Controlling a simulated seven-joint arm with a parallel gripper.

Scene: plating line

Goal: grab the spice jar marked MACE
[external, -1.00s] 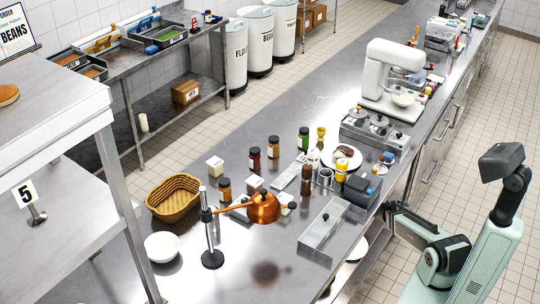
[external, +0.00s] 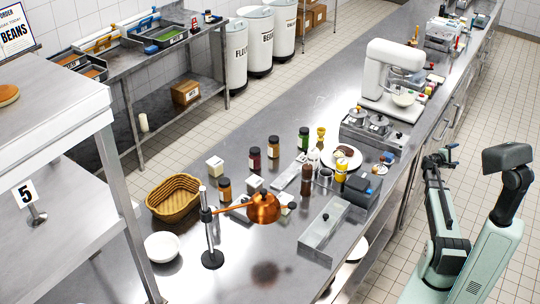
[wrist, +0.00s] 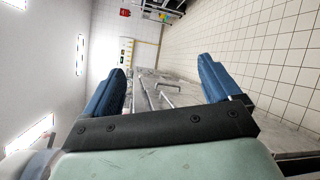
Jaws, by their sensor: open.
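Several small spice jars stand on the steel counter (external: 255,112): an amber jar (external: 224,189), a dark red jar (external: 255,158), an amber-brown jar (external: 273,147) and a green jar (external: 304,139). Their labels are too small to read, so I cannot tell which is marked MACE. My gripper (external: 448,157) is raised at the counter's right side, well away from the jars. In the wrist view its blue fingers (wrist: 164,86) are wide apart with nothing between them. No jar shows in the wrist view.
A copper heat lamp (external: 263,208) stands near the jars. A wicker basket (external: 174,198), white bowl (external: 162,247), sauce bottles (external: 307,178), plate (external: 355,163) and clear-lidded steel container (external: 325,228) crowd the counter. A white mixer (external: 388,75) stands farther back.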

